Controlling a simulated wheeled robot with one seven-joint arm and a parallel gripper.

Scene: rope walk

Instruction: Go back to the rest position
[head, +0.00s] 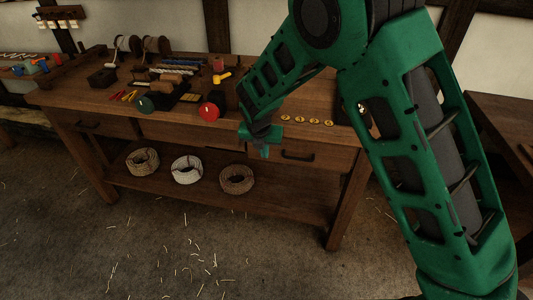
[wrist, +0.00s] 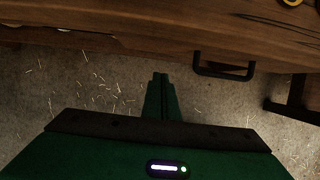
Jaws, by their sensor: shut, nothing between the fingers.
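My gripper (head: 264,152) is at the end of my green arm, in front of the workbench's front edge in the head view. In the wrist view its fingers (wrist: 160,78) are together, with bare floor beyond them and nothing held. The wooden workbench (head: 200,125) stands ahead, with its drawer front and a dark handle (wrist: 224,70) near the fingers in the wrist view. My arm hides part of the benchtop's right side.
Rope coils (head: 187,170) sit on the lower shelf. Another wooden table (head: 505,125) stands at right. The straw-strewn floor (head: 190,240) in front is free.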

